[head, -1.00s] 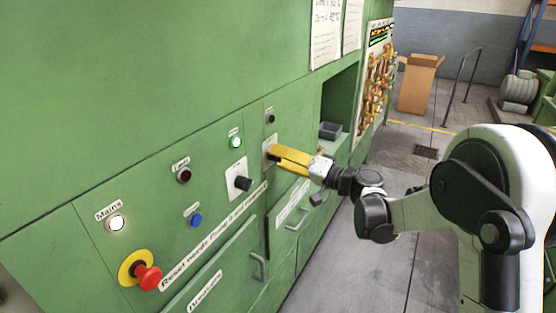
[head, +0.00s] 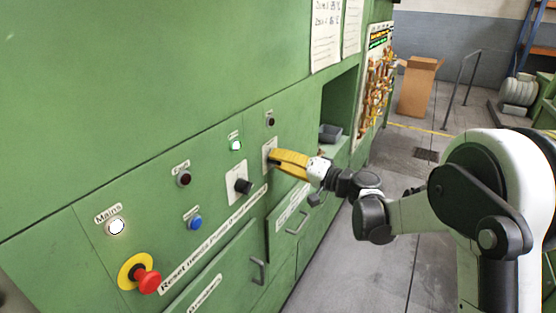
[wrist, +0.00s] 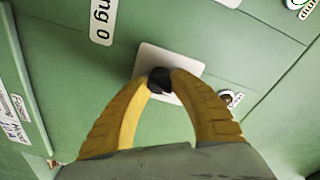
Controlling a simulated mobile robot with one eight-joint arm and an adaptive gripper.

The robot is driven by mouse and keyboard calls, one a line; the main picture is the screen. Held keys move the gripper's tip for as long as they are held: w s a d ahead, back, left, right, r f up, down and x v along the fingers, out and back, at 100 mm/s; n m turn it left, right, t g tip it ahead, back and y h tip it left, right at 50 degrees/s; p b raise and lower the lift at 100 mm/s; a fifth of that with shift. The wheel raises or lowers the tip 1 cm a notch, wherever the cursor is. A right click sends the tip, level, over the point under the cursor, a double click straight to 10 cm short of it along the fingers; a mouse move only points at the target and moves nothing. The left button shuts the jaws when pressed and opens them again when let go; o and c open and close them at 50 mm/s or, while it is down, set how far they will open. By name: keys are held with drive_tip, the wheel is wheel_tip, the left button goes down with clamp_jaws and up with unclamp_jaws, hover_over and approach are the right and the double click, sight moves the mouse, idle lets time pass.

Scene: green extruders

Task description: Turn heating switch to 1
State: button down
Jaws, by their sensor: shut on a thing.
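The switch in my grip has a black knob (wrist: 160,80) on a white square plate (wrist: 180,58) on the green panel. Its knob is hidden behind the fingers in the head view, where only the plate's edge (head: 267,148) shows. My gripper (head: 273,157) has yellow fingers that reach the panel. In the wrist view the fingertips (wrist: 161,79) close on the knob from both sides. A label ending in "ng 0" (wrist: 102,18) sits beside the plate. Whether it names this switch, and which number the knob points at, I cannot tell.
Another black rotary switch (head: 243,186) sits left of my gripper. A lit green lamp (head: 236,145), a blue button (head: 195,222) and a red emergency stop (head: 148,281) are on the same panel. A recess with a grey bin (head: 330,132) is to the right. The floor beside the panel is open.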

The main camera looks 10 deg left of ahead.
drive_tip(key=m, duration=0.5)
drive_tip(key=shift+m+g, duration=0.3)
drive_tip(key=m+p, duration=0.1)
drive_tip(key=m, duration=0.3)
drive_tip(key=shift+m+g, duration=0.3)
drive_tip(key=shift+m, duration=0.1)
drive_tip(key=c, duration=1.1)
unclamp_jaws()
drive_tip(key=v, duration=1.2)
drive_tip(key=shift+r, duration=0.1)
drive_tip(key=shift+s, duration=0.1)
